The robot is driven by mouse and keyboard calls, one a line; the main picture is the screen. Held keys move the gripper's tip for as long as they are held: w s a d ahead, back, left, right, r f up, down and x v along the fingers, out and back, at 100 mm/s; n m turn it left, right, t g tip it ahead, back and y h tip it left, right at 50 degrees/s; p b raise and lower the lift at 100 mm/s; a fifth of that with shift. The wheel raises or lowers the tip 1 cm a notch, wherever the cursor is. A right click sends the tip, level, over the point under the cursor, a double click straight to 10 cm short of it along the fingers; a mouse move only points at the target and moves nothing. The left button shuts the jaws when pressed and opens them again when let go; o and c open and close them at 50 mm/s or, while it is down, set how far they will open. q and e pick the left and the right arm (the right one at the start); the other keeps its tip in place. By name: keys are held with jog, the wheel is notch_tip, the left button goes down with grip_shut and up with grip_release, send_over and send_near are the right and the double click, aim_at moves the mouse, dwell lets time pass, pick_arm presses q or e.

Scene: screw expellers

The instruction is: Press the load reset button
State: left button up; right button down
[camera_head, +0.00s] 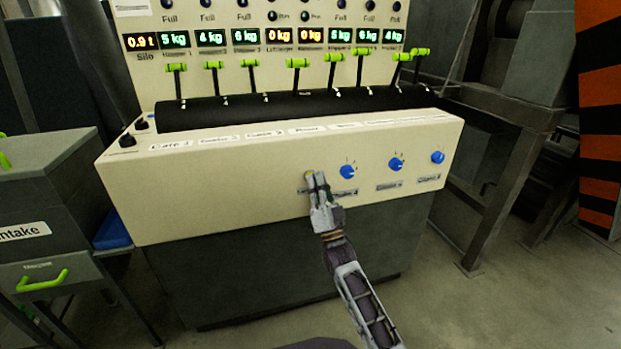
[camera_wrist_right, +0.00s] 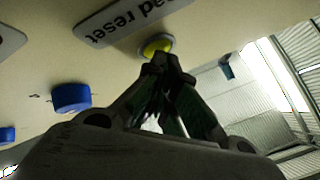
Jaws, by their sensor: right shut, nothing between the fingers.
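The load reset button (camera_wrist_right: 157,46) is a yellow round button on the cream front panel, beside a grey label (camera_wrist_right: 125,22) that reads "ad reset" where it shows. In the head view the yellow button (camera_head: 310,175) shows just above the fingertips. My right gripper (camera_head: 318,182) is shut and empty, in front of the panel at the button. In the right wrist view its fingertips (camera_wrist_right: 167,62) overlap the lower edge of the button; I cannot tell whether they press it. My left gripper is not in view.
The cream console panel (camera_head: 230,195) carries blue knobs (camera_head: 347,171) right of the button. Several green-handled levers (camera_head: 298,63) stand on the console top below lit displays (camera_head: 280,38). A grey cabinet (camera_head: 40,160) stands at the left. Open floor (camera_head: 540,310) lies at the lower right.

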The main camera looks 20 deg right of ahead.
jog(key=shift+s, duration=0.15)
jog(key=shift+s+p, duration=0.65)
jog(key=shift+s, duration=0.05)
jog(key=s+p, duration=0.3)
jog(key=s, duration=0.2)
jog(key=shift+d, duration=0.1)
dwell(0.7)
jog(key=shift+f, duration=0.1)
dwell(0.5)
